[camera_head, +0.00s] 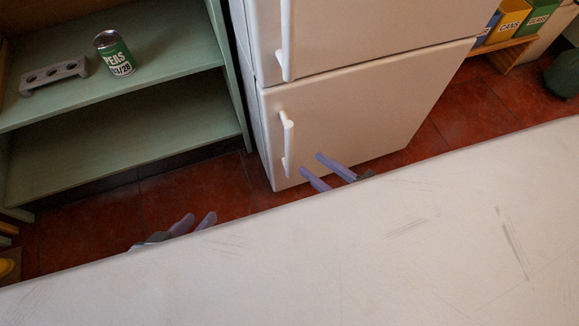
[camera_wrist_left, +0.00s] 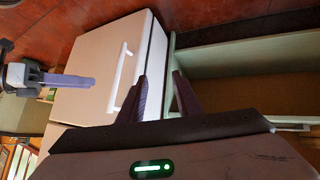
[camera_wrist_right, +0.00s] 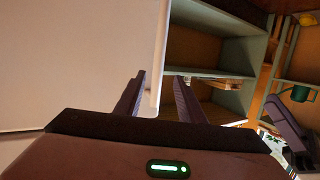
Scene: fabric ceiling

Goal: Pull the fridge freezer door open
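The white freezer door (camera_head: 360,115) is the lower door of the fridge and looks closed. Its white upright bar handle (camera_head: 287,145) is near the door's left edge; it also shows in the left wrist view (camera_wrist_left: 119,85). My right gripper (camera_head: 312,163) is open in front of the door, right of the handle's lower end in the head view. In the right wrist view a white strip lies between its fingers (camera_wrist_right: 158,100); I cannot tell whether it is handle or door edge. My left gripper (camera_head: 199,217) is open and empty, left of the fridge and lower.
The upper fridge door (camera_head: 360,30) has its own handle (camera_head: 286,40). A green shelf unit (camera_head: 165,65) stands left of the fridge, holding a peas can (camera_head: 115,54) and a grey rack (camera_head: 54,76). A pale surface (camera_head: 350,260) fills the foreground. Red floor (camera_head: 455,115) is clear right of the fridge.

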